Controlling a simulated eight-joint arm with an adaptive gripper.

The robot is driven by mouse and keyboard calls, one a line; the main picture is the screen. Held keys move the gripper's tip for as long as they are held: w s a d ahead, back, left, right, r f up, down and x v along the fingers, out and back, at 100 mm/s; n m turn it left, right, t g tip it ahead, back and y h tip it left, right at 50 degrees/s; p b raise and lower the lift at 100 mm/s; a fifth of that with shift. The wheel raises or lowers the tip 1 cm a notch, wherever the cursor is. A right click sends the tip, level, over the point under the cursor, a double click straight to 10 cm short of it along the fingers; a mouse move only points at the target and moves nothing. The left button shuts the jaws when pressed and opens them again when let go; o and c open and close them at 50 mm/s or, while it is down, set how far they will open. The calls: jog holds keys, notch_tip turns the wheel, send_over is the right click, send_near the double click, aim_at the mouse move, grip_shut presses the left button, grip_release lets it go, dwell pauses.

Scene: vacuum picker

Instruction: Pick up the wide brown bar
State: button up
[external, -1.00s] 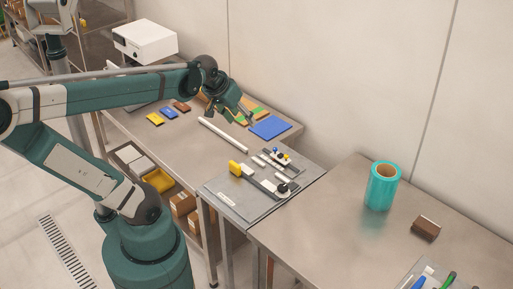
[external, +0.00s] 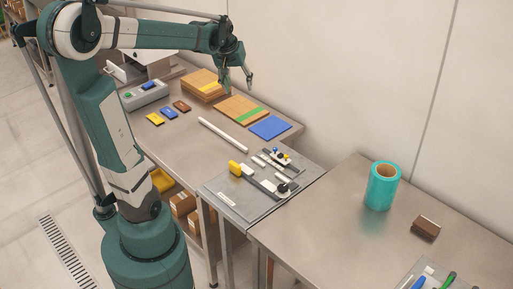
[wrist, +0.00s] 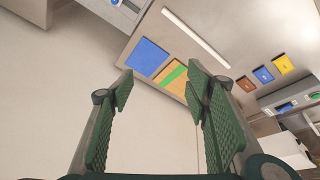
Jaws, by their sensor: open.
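Two brown pieces show. A small flat brown bar (external: 181,106) lies on the far bench, at the end of a row with a blue and a yellow bar; it also shows in the wrist view (wrist: 245,84). A thicker brown block (external: 425,228) rests on the right bench near the teal roll. I cannot tell for certain which is the wide brown bar. My gripper (external: 237,84) is open and empty, raised above the back edge of the far bench. In the wrist view, its green ribbed fingers (wrist: 161,85) are spread wide with nothing between them.
The blue bar (external: 168,113) and yellow bar (external: 155,119) lie beside the small brown bar. Boards with a green stripe (external: 232,105), a blue sheet (external: 270,127) and a white rod (external: 222,135) lie nearby. The teal roll (external: 382,186) stands upright. The wall is close behind.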

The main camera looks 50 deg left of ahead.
jog(key=w+a+f+n+g, duration=0.1)
jog(key=w+a, duration=0.2)
jog(key=a, duration=0.3)
jog(key=w+a+f+n, duration=0.1)
jog(key=w+a+n, duration=0.1)
jog(key=a, duration=0.3)
jog(key=n+g+h+p, duration=0.1)
jog(key=n+g+p, duration=0.2)
jog(key=n, duration=0.5)
send_near(182, 104)
jog(key=shift+s+f, duration=0.1)
jog(key=shift+a+f, duration=0.1)
jog(key=shift+f+b, duration=0.35)
jog(key=shift+f, duration=0.95)
jog(key=shift+s+f+b, duration=0.1)
jog(key=shift+f+b, duration=0.35)
jog(key=shift+f, duration=2.15)
